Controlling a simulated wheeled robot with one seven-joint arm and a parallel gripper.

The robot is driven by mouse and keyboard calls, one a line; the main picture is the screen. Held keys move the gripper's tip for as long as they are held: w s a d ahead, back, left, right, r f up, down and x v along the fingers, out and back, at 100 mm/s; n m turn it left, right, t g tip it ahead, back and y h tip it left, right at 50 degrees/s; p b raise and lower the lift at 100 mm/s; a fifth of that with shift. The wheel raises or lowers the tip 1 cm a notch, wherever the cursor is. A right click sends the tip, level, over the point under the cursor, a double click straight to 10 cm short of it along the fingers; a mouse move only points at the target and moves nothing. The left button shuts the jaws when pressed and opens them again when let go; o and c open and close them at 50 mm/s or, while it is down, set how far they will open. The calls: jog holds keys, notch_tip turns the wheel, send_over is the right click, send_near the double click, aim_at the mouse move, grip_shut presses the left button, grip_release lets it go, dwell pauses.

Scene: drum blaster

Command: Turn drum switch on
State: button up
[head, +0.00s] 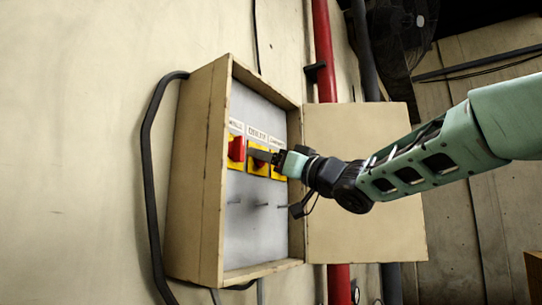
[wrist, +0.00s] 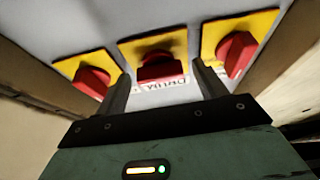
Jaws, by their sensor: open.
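Three red rotary switches on yellow plates sit in a row inside an open switch box. In the wrist view they are the left switch (wrist: 92,82), the middle switch (wrist: 160,66) and the right switch (wrist: 236,54). The labels are too unclear to tell which is the drum switch. My gripper (wrist: 161,72) is open, with one finger on each side of the middle red knob. I cannot tell whether the fingers touch it. In the head view my gripper (head: 268,156) partly hides the middle and right switches, while the left switch (head: 237,149) shows clearly.
The box (head: 202,170) is fixed to the wall, its door (head: 365,185) swung open to the right beneath my arm. Thin pegs (head: 234,203) stick out below the switches. A black cable (head: 149,165) runs along the left, and a red pipe (head: 323,50) stands behind.

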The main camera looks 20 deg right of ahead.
jog(key=c, duration=1)
jog(key=shift+n, duration=0.3)
jog(key=shift+r+n+g+y+b, duration=0.1)
jog(key=shift+n+g+y+b, duration=0.2)
jog(key=shift+n+g, duration=2.3)
jog(key=shift+f+n+g+y+b, duration=0.15)
jog(key=shift+n+g+y, duration=0.3)
jog(key=shift+n, duration=4.2)
jog(key=shift+r+n+g+y+b, duration=0.25)
jog(key=shift+n+g, duration=1.2)
jog(key=shift+n, duration=2.2)
jog(key=shift+f, duration=0.1)
